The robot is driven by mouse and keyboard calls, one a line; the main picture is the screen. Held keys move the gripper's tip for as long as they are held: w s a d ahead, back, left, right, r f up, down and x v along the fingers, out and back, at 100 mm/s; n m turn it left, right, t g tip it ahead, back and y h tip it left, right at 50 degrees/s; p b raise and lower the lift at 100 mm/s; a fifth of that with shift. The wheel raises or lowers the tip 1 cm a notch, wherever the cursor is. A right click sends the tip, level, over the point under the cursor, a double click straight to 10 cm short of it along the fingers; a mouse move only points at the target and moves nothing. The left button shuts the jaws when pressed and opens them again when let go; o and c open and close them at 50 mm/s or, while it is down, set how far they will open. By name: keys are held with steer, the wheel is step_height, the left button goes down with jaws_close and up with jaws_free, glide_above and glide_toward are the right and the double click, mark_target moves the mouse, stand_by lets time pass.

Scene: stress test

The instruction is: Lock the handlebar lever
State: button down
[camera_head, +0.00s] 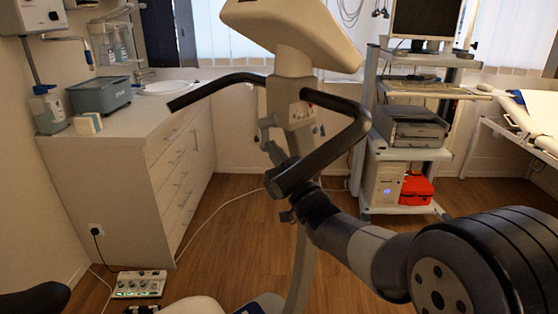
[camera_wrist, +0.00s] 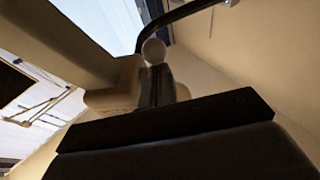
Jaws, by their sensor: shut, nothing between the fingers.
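An exercise bike's upright post (camera_head: 297,105) carries a black handlebar (camera_head: 335,140) under a beige console (camera_head: 290,30). My gripper (camera_head: 276,152) comes from the lower right and is shut and empty, its fingers pointing up just left of the post. A grey lever-like part (camera_head: 266,124) shows at the fingertips; I cannot tell whether they touch. In the wrist view, my shut gripper (camera_wrist: 156,88) stands behind its dark palm edge, and a pale round knob (camera_wrist: 153,51) shows just past the tips. The lever's lock position cannot be told.
The handlebar's right arm bends close above my wrist. A white cabinet with a sink (camera_head: 168,88) stands at the left. A shelf cart (camera_head: 410,154) with a printer (camera_head: 410,126) stands behind at the right. A control box (camera_head: 139,284) lies on the floor.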

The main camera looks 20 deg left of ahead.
steer(key=shift+w+a+f+y+b, duration=0.15)
steer(key=shift+f+y+b, duration=0.15)
steer(key=shift+b, duration=0.85)
steer(key=shift+r+t, duration=0.15)
steer(key=shift+t, duration=0.15)
